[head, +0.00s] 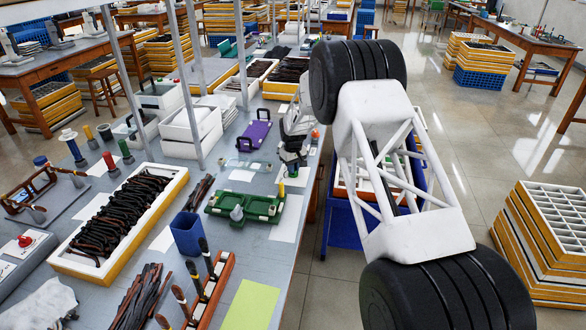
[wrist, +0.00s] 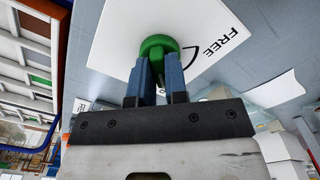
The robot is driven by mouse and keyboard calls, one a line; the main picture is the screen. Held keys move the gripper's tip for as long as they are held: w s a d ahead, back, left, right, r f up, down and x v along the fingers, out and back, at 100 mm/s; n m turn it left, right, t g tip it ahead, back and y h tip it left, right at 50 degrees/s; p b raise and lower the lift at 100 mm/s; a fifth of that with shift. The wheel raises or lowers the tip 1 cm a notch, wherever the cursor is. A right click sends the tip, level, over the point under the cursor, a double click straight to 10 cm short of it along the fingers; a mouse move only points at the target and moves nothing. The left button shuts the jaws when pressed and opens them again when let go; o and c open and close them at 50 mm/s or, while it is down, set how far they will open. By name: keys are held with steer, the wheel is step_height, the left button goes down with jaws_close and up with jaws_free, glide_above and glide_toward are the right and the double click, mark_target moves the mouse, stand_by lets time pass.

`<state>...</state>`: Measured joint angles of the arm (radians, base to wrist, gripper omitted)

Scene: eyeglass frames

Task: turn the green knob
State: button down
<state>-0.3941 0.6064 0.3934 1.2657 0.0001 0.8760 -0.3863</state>
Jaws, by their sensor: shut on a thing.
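The green knob (wrist: 158,46) is round and sits on a white panel (wrist: 115,48) in the wrist view. The panel bears the word FREE and a curved black line beside the knob. My gripper (wrist: 158,70) has two blue fingers, one on each side of the knob, and is shut on it. The fingers hide part of the knob's near side.
In the head view, the grey worktable (head: 262,190) holds a white-and-yellow tray (head: 172,177) of dark frames, a blue cup (head: 187,233) and a green fixture (head: 246,205). A red knob (head: 25,240) stands at the left. Stacked trays (head: 545,240) stand on the floor at the right.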

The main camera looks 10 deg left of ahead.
stand_by(0.4)
steer(key=c, duration=1.1)
jaws_free()
steer(key=shift+c, duration=0.2)
steer(key=shift+r, duration=3.9)
